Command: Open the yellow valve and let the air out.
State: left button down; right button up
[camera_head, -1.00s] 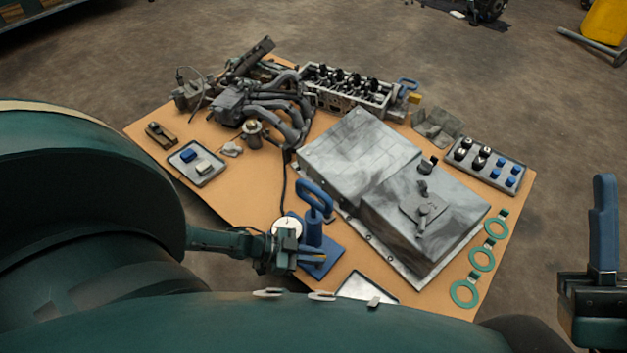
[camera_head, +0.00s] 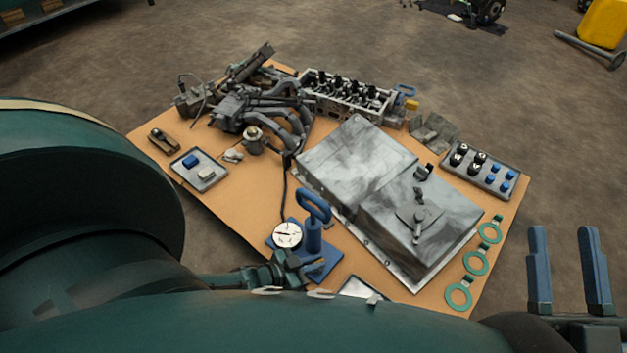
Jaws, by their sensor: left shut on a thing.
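A blue hand pump (camera_head: 313,237) with a blue loop handle stands on a blue base on the orange-brown tabletop, near its front edge. A round white gauge (camera_head: 287,235) sits at the pump's left, and a dark hose runs up from it toward the engine parts. My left gripper (camera_head: 303,268) is low at the pump's base, shut on what appears to be the yellow valve. The jaws hide the valve, so its turn cannot be read. My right gripper (camera_head: 566,240) is at the far right, off the table, with its two blue fingers apart and empty.
A large grey metal cover (camera_head: 357,160) fills the table's middle right. A cylinder head (camera_head: 345,92) and manifold (camera_head: 285,118) lie behind. A tray of caps (camera_head: 502,168) and green gaskets (camera_head: 476,263) lie at right. Bare tabletop shows left of the gauge.

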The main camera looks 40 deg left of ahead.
pick_arm(q)
jog(key=c, duration=1.5)
grip_release()
